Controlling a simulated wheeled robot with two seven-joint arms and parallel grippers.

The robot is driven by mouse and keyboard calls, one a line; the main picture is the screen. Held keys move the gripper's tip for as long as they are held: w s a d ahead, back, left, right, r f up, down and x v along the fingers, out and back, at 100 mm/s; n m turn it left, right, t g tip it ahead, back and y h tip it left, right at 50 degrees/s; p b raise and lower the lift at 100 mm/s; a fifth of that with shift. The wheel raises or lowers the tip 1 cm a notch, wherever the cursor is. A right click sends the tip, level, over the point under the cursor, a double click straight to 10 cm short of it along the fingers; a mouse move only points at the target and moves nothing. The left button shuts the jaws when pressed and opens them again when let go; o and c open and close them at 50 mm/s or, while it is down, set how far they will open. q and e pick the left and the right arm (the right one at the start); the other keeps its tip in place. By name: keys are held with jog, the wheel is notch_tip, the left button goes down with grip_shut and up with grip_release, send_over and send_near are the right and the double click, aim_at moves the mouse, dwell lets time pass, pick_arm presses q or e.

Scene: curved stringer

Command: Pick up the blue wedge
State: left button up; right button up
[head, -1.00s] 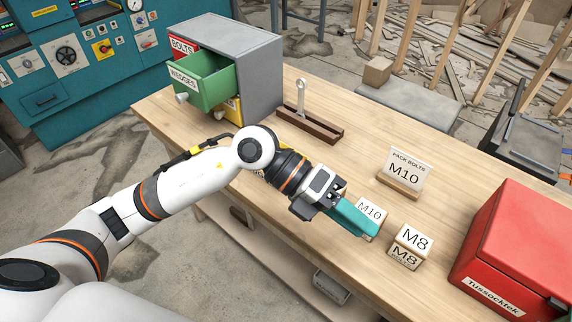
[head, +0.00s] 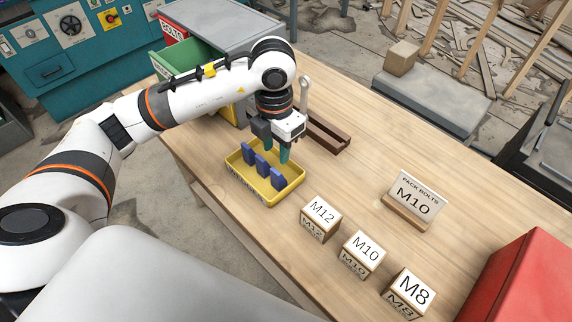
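Three blue wedges stand in a row in a shallow yellow tray (head: 287,191) on the bench: a left one (head: 248,153), a middle one (head: 262,167) and a right one (head: 277,179). My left gripper (head: 277,152) points down over the back of the tray, its two teal fingers apart with a gap between them. The fingertips are close behind the wedges in the picture; I cannot tell whether they touch one. I see nothing held between them. My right gripper is out of view.
Blocks M12 (head: 321,218), M10 (head: 361,254) and M8 (head: 408,292) stand right of the tray. A dark red-brown holder (head: 326,133) lies behind it. The green drawer (head: 190,60) is partly hidden by my arm. A red box (head: 520,280) is at right.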

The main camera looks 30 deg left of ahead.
pick_arm(q)
jog(key=p, duration=0.1)
send_over(276, 188)
notch_tip(276, 188, down, 5)
jog(key=shift+w+a+f, duration=0.1)
jog(key=shift+w+a, duration=0.05)
jog(key=shift+w+f, duration=0.1)
jog(key=shift+f, duration=0.5)
notch_tip(276, 188, down, 4)
jog(key=shift+r+p, duration=0.2)
jog(key=shift+p, duration=0.65)
jog(key=shift+f, duration=0.5)
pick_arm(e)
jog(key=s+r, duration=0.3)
pick_arm(q)
jog(key=c, duration=0.7)
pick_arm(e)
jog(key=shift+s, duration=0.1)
